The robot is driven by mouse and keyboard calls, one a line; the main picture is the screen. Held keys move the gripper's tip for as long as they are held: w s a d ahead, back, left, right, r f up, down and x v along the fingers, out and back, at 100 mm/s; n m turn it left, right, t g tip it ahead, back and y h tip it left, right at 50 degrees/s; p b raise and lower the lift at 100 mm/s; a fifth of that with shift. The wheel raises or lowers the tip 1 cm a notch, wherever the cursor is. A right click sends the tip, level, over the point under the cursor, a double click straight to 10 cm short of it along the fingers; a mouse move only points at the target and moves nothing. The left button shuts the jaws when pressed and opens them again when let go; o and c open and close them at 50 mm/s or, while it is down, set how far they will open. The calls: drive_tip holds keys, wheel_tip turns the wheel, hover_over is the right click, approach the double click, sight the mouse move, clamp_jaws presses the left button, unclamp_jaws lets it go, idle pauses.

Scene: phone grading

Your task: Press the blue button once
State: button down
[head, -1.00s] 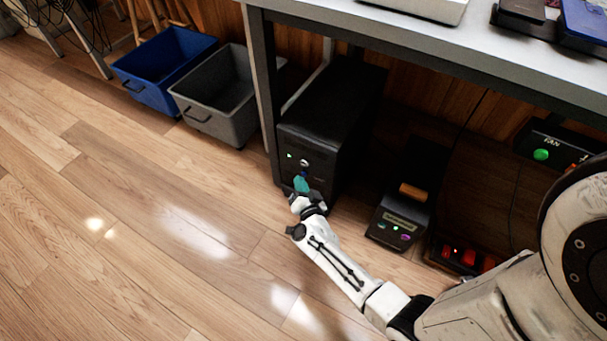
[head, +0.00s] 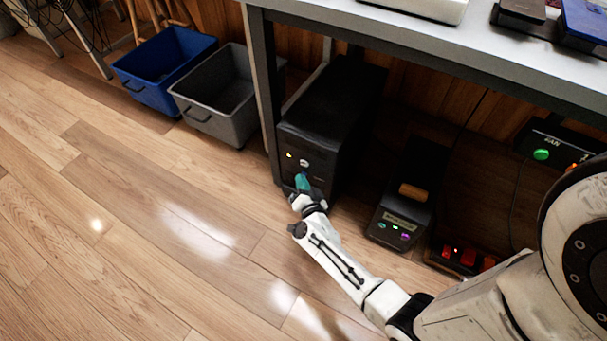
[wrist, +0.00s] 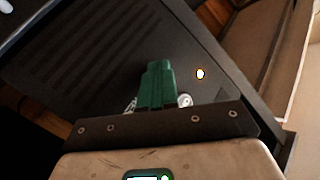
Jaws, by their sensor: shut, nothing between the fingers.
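A black computer tower (head: 325,115) stands on the floor under the table. Its front panel has a silver round button (head: 305,163) and a small yellowish light (head: 289,155). My gripper (head: 301,178) has teal fingers, shut and empty, with the tips at the tower's front panel just below the silver button. No blue button shows now; the fingers cover the panel spot where a blue one showed earlier. In the wrist view the shut fingers (wrist: 156,72) lie over the dark panel, with the glowing light (wrist: 200,74) to their right. Whether the tips touch cannot be told.
A table leg (head: 264,90) stands left of the tower. Blue (head: 160,80) and grey (head: 215,105) bins are farther left. A black device with small lit buttons (head: 397,228) and a red-lit power strip (head: 462,258) lie right. The floor at left is clear.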

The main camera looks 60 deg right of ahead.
drive_tip(key=shift+d, duration=0.1)
idle(0.3)
drive_tip(key=shift+a+p, duration=0.35)
drive_tip(key=shift+a, duration=0.5)
drive_tip(key=shift+a, duration=0.1)
drive_tip(key=shift+s+a+p, duration=0.1)
drive_tip(key=shift+a+p, duration=0.6)
drive_tip(key=shift+a, duration=1.75)
